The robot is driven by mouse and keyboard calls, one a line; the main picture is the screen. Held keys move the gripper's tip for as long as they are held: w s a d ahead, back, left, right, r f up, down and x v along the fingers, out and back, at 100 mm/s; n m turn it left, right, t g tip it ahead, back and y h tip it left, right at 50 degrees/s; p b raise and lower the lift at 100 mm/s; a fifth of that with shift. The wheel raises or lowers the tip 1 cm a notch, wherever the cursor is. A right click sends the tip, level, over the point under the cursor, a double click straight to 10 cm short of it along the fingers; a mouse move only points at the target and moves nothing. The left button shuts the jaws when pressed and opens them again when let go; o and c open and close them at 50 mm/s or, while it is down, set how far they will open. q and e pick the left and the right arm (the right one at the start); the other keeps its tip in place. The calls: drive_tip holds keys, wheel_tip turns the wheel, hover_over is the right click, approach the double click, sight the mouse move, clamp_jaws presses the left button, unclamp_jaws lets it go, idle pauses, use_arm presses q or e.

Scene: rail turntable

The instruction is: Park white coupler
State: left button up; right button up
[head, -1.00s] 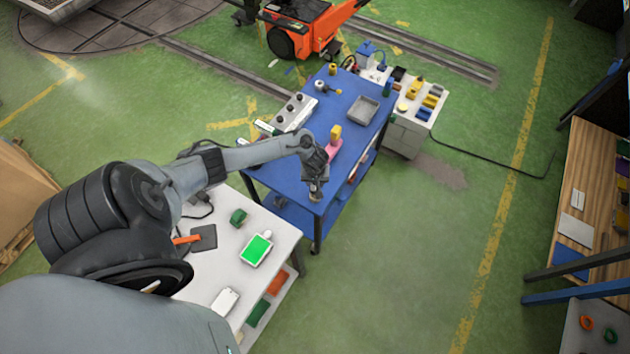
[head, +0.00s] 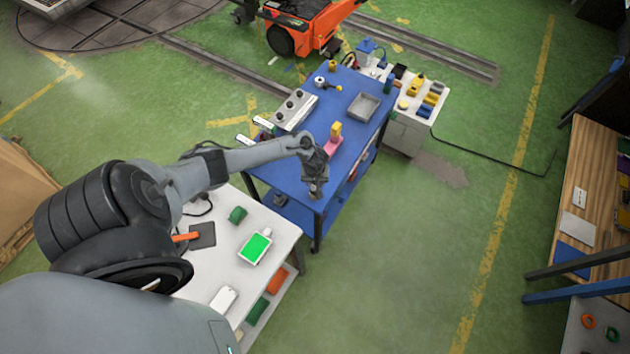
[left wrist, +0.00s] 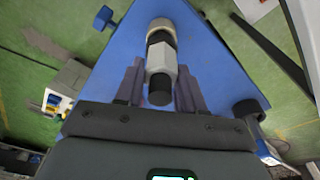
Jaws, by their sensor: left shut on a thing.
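The white coupler (left wrist: 160,62), a pale cylinder with dark bands and a dark end, sits between the two fingers of my left gripper (left wrist: 158,92) in the left wrist view. The gripper is shut on it. In the head view my left gripper (head: 315,188) points down over the near corner of the blue table (head: 292,172). The coupler is small and hard to make out there, and whether it touches the tabletop cannot be told. My right gripper is not in view.
A pink piece with a yellow top (head: 335,134), a grey tray (head: 364,106) and a white box with knobs (head: 294,109) stand on the blue table. A white table (head: 225,265) with a green-screen device (head: 256,247) lies nearer. Green floor is open to the right.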

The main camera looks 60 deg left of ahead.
use_arm(q)
drive_tip(key=shift+f+b, duration=0.35)
drive_tip(key=shift+f, duration=0.3)
drive_tip(key=o, duration=1.2)
drive_tip(key=shift+o, duration=0.2)
drive_tip(key=r+p, duration=0.1)
drive_tip(key=r, duration=0.2)
drive_tip(key=r+p, duration=0.1)
drive_tip(key=r, duration=0.2)
drive_tip(key=d+r+p, duration=0.1)
drive_tip(key=r, duration=0.2)
drive_tip(key=shift+s+r, duration=0.1)
drive_tip(key=shift+s, duration=0.15)
drive_tip(key=shift+s+r, duration=0.1)
drive_tip(key=shift+r, duration=0.65)
